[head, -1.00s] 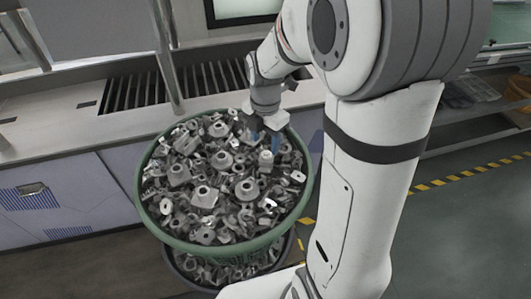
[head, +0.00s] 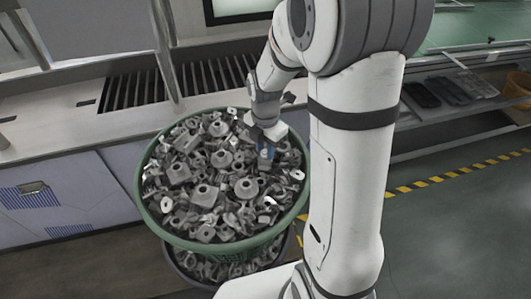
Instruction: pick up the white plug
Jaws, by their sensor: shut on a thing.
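The white plug (head: 266,153) is small in the head view and mostly covered by my gripper.
The round green basket (head: 170,238) is heaped with many grey metal parts (head: 205,195). Behind it stands a light counter (head: 60,135) with a slotted opening (head: 130,90). Yellow and black tape (head: 430,185) marks the open floor at the right.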

